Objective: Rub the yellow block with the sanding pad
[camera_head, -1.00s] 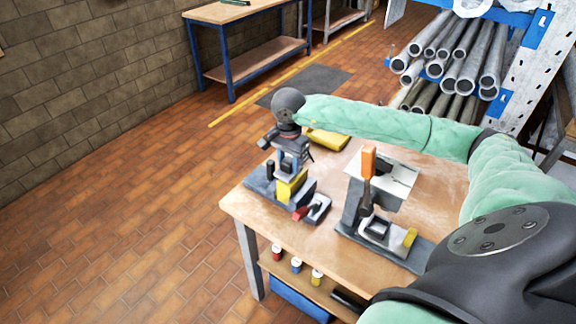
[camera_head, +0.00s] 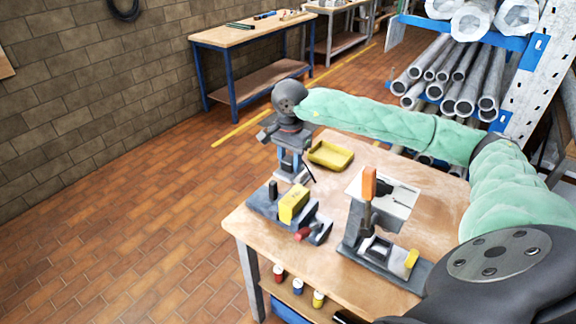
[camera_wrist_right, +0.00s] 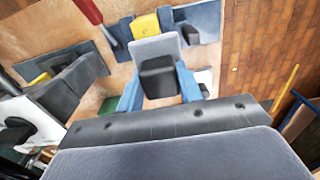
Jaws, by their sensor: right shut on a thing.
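The yellow block (camera_head: 293,204) sits in a dark grey vise (camera_head: 318,231) at the left of the bench. It also shows in the right wrist view (camera_wrist_right: 146,25). My right gripper (camera_head: 289,163) is shut on the sanding pad, a grey plate with a black grip, clear in the right wrist view (camera_wrist_right: 158,75) between blue fingers. In the head view the pad is small and partly hidden. The gripper is above and behind the block; the pad appears apart from it. My left gripper is not in view.
A yellow tray (camera_head: 330,155) lies on the wooden bench (camera_head: 325,198) behind the vise. A grey fixture (camera_head: 385,252) with an upright orange-handled tool (camera_head: 369,186) and a white sheet (camera_head: 392,196) occupy the right. A red-ended handle (camera_head: 302,234) sticks out from the vise.

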